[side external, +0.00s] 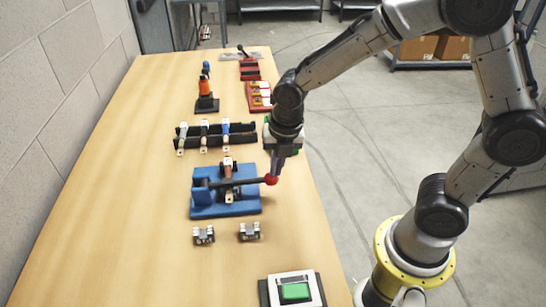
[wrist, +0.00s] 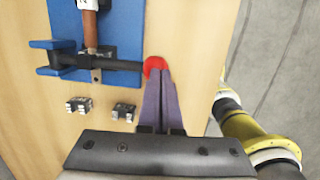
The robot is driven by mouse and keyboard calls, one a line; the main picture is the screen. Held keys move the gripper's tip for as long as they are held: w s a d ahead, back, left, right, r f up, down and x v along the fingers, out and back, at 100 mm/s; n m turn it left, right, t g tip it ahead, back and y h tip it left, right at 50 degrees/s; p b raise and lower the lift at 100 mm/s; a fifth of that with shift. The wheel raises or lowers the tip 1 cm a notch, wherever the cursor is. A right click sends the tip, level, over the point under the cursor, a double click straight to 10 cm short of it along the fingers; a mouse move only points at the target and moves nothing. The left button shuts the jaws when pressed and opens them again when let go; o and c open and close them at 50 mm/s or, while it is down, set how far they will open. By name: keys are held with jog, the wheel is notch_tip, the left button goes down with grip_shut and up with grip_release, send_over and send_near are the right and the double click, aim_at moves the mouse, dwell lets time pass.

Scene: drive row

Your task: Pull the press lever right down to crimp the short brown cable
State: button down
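The blue press (side external: 210,207) stands on the table; it also shows in the wrist view (wrist: 120,20). Its black lever (side external: 248,182) lies about level across the press, with a red knob (side external: 271,180) at its right end; the lever also shows in the wrist view (wrist: 112,65). The short brown cable (side external: 228,171) sits in the press with the lever crossing over it; it also shows in the wrist view (wrist: 90,32). My gripper (side external: 274,172) is at the red knob (wrist: 154,64), its purple fingers (wrist: 161,76) close together with tips against or just over the knob.
Two small metal blocks (side external: 204,235) (side external: 250,231) lie in front of the press. A black rack (side external: 190,138) with several cables stands behind it. A green button box (side external: 294,291) is at the front. The table's left side is clear.

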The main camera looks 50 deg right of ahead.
jog(key=shift+s+d+f+g, duration=0.2)
jog(key=shift+s+f+g, duration=0.15)
jog(key=shift+f, duration=0.2)
notch_tip(320, 180, up, 17)
jog(key=s+a, duration=0.1)
jog(key=a, duration=0.1)
jog(key=f, duration=0.4)
jog(key=w+f, duration=0.1)
jog(key=f, duration=0.4)
jog(key=w+d+f, duration=0.1)
jog(key=f, duration=0.3)
jog(key=shift+w+f, duration=0.2)
jog(key=shift+a, duration=0.1)
